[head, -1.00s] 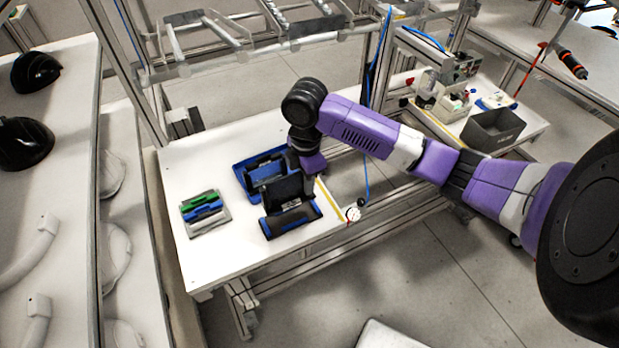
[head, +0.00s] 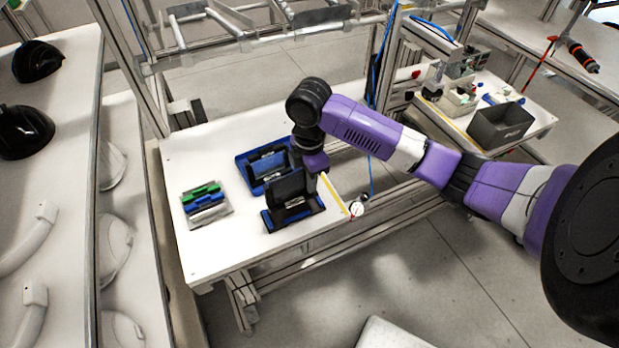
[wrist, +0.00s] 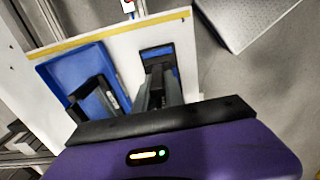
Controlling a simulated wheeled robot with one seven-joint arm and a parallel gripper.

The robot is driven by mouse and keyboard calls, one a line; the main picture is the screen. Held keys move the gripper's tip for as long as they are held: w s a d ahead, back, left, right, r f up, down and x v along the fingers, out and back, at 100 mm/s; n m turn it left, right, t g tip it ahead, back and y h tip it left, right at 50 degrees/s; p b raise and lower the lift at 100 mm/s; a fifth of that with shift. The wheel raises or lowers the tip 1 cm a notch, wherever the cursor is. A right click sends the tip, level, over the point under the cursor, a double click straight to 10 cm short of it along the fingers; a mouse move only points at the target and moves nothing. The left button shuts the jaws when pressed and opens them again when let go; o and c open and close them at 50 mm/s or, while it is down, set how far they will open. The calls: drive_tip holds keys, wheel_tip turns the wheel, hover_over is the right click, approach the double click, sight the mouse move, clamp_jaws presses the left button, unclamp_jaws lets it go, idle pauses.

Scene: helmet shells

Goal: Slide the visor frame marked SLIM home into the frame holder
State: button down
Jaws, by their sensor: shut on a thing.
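The visor frame (head: 284,187) is a dark upright panel. My gripper (head: 313,168) is shut on it at its right side. The frame stands over the frame holder (head: 296,212), a dark base with blue parts near the table's front right. It hides much of the holder, so I cannot tell how deep it sits. In the wrist view my gripper (wrist: 157,92) reaches toward the holder (wrist: 158,52). The SLIM mark is not readable.
A blue tray (head: 245,178) holding another dark frame lies just behind the holder. A grey plate with green and blue pieces (head: 203,195) lies at left. A round dial (head: 357,208) is by the table's right edge. The table's left rear is clear.

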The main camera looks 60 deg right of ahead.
drive_tip(key=shift+f+b, duration=0.75)
drive_tip(key=shift+f, duration=0.7)
drive_tip(key=shift+f+b, duration=0.65)
drive_tip(key=shift+f, duration=0.55)
idle(0.8)
drive_tip(key=c, duration=1.3)
unclamp_jaws()
drive_tip(key=shift+c, duration=0.2)
drive_tip(key=shift+r, duration=0.15)
wheel_tip(320, 180, up, 8)
drive_tip(key=shift+f+b, duration=0.2)
drive_tip(key=shift+b, duration=0.1)
